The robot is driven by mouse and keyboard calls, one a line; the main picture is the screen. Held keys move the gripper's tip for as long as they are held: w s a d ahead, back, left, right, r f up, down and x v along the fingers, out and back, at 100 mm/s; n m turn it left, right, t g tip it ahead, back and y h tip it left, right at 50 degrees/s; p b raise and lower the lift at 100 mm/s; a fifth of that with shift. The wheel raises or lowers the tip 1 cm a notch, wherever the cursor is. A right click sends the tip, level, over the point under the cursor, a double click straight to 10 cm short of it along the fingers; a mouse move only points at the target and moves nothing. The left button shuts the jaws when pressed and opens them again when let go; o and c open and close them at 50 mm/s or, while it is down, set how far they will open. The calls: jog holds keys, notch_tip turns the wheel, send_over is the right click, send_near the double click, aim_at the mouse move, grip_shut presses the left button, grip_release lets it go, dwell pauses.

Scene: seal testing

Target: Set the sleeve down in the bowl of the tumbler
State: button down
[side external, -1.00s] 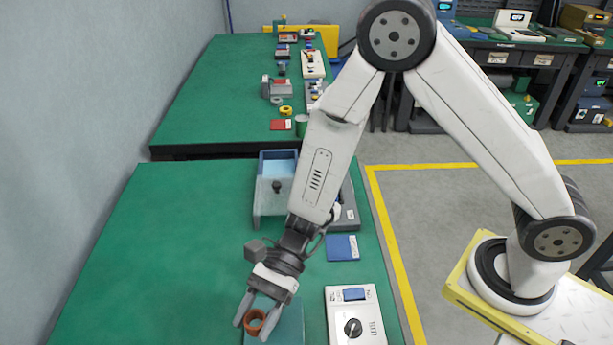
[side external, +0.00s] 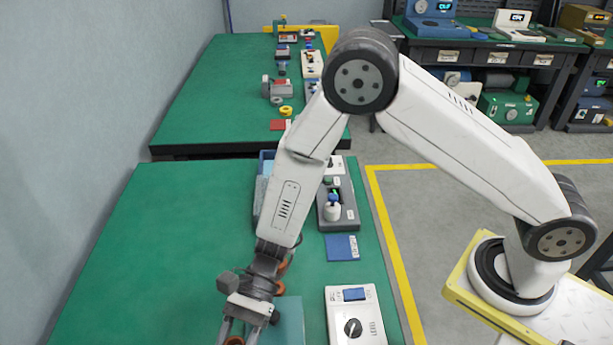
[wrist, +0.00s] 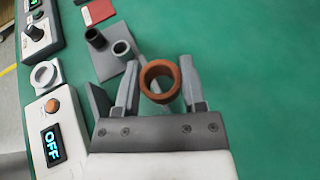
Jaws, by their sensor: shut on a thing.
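The sleeve (wrist: 147,77) is a copper-brown ring, seen from its open end in the wrist view. My gripper (wrist: 158,82) is shut on it, one finger on each side. In the side external view, my gripper (side external: 238,334) is low at the bottom edge, and only a sliver of the sleeve (side external: 235,341) shows. No tumbler can be named for certain. In the wrist view, a pale round cup-like part (wrist: 39,77) sits at the end of a white unit (wrist: 39,106) with an orange knob and a display reading OFF. It is left of my gripper and may be the bowl.
A grey plate (wrist: 118,62) with dark and grey upright cylinders stands beyond my fingers. The table's left part is clear.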

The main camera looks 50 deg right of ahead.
jog(key=shift+w+a+f, duration=0.9)
jog(key=shift+w+f, duration=0.15)
jog(key=shift+f, duration=0.1)
jog(key=shift+w+a+f, duration=0.95)
jog(key=shift+w+f, duration=0.1)
jog(key=shift+f, duration=0.15)
jog(key=shift+w+a+f, duration=0.9)
jog(key=shift+w+f, duration=0.15)
jog(key=shift+f, duration=0.1)
jog(key=shift+f, duration=0.1)
jog(key=shift+w+a+f, duration=0.2)
jog(key=shift+f, duration=1.55)
jog(key=shift+f, duration=0.1)
jog(key=shift+c, duration=0.8)
grip_release()
